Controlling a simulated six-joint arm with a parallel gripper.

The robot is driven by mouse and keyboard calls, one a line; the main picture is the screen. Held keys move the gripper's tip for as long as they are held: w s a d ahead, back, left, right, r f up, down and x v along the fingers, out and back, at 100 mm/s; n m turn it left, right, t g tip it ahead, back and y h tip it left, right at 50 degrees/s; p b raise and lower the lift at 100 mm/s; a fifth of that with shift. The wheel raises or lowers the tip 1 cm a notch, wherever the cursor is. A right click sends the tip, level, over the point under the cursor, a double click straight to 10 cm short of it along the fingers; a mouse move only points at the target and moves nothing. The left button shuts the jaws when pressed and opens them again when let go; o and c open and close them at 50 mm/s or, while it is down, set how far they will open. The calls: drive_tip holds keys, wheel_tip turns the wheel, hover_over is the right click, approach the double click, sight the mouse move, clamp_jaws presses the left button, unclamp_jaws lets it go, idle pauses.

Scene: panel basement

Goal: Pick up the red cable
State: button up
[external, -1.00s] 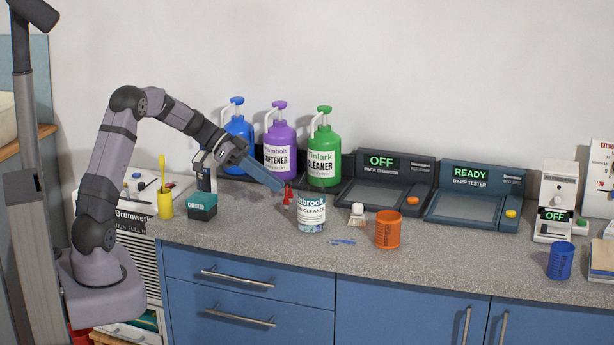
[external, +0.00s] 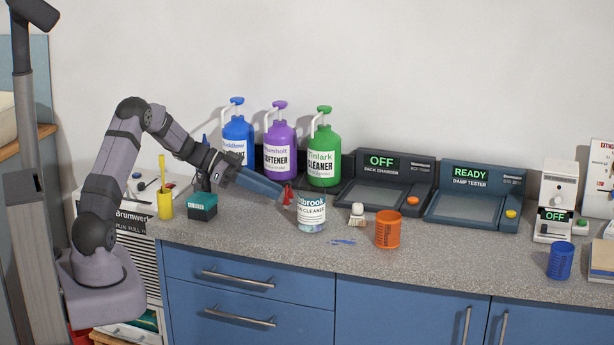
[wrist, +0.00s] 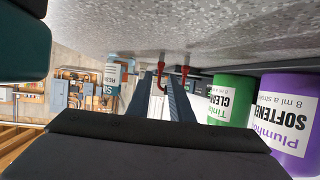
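The red cable (external: 288,197) stands on the counter behind the white can of cleaner (external: 311,213), which hides part of it. In the wrist view, where the counter is at the top, the cable (wrist: 163,74) shows as two red uprights, one between the fingers and one by the right fingertip. My gripper (external: 279,191) reaches in low and nearly level from the left, its blue fingertips close to the cable. In the wrist view the fingers (wrist: 162,88) are apart with a gap between them. I cannot tell whether they touch the cable.
Blue (external: 238,140), purple (external: 280,146) and green (external: 324,152) pump bottles stand just behind my gripper. A teal box (external: 202,207) and yellow cup (external: 165,204) are at left.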

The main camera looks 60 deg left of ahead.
sight(287, 196)
drive_tip(key=shift+f, duration=0.3)
drive_tip(key=shift+p+x, duration=0.75)
drive_tip(key=shift+x, duration=1.8)
clamp_jaws()
